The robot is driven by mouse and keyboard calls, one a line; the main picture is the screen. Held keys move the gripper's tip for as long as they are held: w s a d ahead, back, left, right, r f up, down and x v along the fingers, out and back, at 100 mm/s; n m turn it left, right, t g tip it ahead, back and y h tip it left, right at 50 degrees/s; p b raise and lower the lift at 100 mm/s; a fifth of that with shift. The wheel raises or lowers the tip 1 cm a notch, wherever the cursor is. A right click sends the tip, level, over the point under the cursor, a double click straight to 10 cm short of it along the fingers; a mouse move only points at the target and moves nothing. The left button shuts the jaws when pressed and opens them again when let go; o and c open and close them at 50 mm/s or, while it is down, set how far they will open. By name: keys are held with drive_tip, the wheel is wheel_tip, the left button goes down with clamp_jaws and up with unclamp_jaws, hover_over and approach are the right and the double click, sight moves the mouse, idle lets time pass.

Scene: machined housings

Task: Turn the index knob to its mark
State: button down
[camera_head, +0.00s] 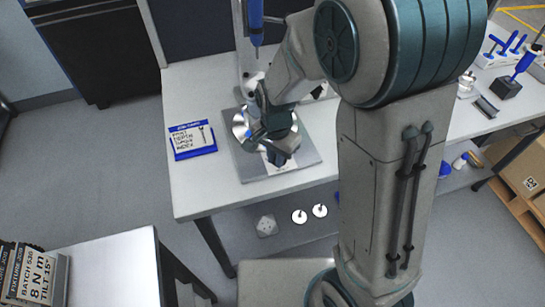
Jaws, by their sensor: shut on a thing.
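My gripper (275,155) is at the end of my arm, low over the grey base plate (297,162) on the white table. A round shiny metal part (238,124) shows at the left of my wrist, on the plate. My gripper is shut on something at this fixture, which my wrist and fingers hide. The index knob and its mark cannot be made out from here.
A blue-framed card (193,139) lies on the table (196,192) left of the plate. A blue tool (256,22) hangs above the fixture. Discs (299,216) lie on a lower shelf. Blue-handled tools (525,62) and cardboard boxes (520,165) are at the right.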

drive_tip(key=shift+w+d+r, duration=0.2)
drive_tip(key=shift+w+r, duration=0.05)
drive_tip(key=shift+w, duration=0.25)
drive_tip(key=c, duration=1.5)
unclamp_jaws()
drive_tip(key=shift+o, duration=0.2)
drive_tip(key=shift+d, duration=0.2)
drive_tip(key=shift+a, duration=0.2)
drive_tip(key=shift+r+p, duration=0.9)
drive_tip(key=shift+r, duration=0.15)
drive_tip(key=r+p, duration=0.2)
drive_tip(key=r, duration=0.1)
drive_tip(key=r+p, duration=0.1)
drive_tip(key=p, duration=0.1)
drive_tip(key=shift+s+d+r, duration=0.1)
drive_tip(key=shift+s+r, duration=0.2)
drive_tip(key=shift+r, duration=0.05)
drive_tip(key=shift+s+r+p, duration=0.2)
drive_tip(key=shift+r+p, duration=0.1)
drive_tip(key=shift+r, duration=0.1)
